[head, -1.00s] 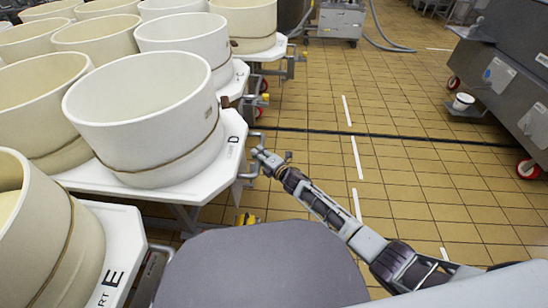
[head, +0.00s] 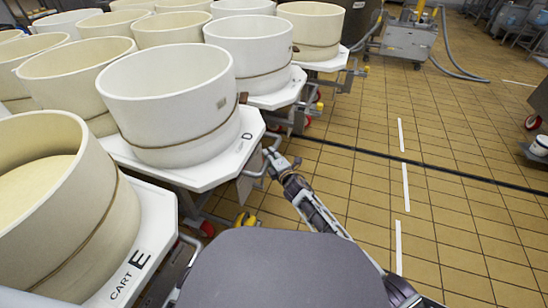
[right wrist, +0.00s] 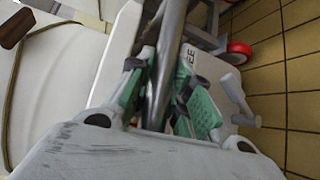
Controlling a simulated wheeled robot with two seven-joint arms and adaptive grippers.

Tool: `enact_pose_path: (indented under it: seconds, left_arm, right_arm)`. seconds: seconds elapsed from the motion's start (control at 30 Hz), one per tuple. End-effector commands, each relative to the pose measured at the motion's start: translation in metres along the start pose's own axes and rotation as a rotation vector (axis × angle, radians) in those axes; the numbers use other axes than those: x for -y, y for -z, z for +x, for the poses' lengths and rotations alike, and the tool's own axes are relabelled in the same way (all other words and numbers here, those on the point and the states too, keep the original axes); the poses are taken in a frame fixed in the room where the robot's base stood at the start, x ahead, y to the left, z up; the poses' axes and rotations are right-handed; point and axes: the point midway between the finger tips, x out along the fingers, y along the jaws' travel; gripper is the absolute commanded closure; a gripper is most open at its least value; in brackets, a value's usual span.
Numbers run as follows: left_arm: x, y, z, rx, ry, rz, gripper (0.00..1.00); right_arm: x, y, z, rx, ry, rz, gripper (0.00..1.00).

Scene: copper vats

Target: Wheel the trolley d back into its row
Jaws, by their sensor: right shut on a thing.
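Trolley D (head: 203,179) has a white top lettered D and carries a large cream vat (head: 165,97) with a cord around its lower part. It stands at left centre in the head view, between cart E and another trolley. Its grey metal handle (head: 245,173) is at its right end. My right gripper (head: 273,161) is at this handle. In the right wrist view, the green-padded fingers (right wrist: 163,80) are shut on a grey bar (right wrist: 171,38). Part of the grip is hidden by the gripper body. My left gripper is not in view.
Cart E (head: 150,235) with its vat (head: 60,205) stands close in front at lower left. Several more vats on trolleys fill the left and back. A grey machine with a hose (head: 410,38) stands at the back.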

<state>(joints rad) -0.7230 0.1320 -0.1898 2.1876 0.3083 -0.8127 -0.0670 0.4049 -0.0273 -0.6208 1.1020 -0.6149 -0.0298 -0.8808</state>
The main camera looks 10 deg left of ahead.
Motion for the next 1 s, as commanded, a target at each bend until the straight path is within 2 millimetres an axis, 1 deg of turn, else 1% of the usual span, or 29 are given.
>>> enact_pose_path:
  seconds: [0.27,0.3,0.43,0.77,1.0]
  left_arm:
    - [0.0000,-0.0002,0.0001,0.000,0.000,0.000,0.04]
    - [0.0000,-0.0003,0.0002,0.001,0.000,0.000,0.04]
    - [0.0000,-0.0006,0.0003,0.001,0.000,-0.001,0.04]
    - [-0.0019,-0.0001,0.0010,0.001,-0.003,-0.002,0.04]
    - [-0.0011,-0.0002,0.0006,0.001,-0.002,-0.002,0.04]
  right_arm:
    - [0.0013,-0.0005,-0.0007,0.001,0.002,-0.001,1.00]
    - [0.0014,-0.0005,-0.0008,0.001,0.002,-0.001,0.74]
    - [0.0013,-0.0007,-0.0007,0.002,0.002,0.000,0.58]
    - [0.0010,-0.0010,-0.0005,0.002,0.002,0.000,0.57]
    - [0.0010,-0.0015,-0.0051,0.003,0.002,0.000,0.57]
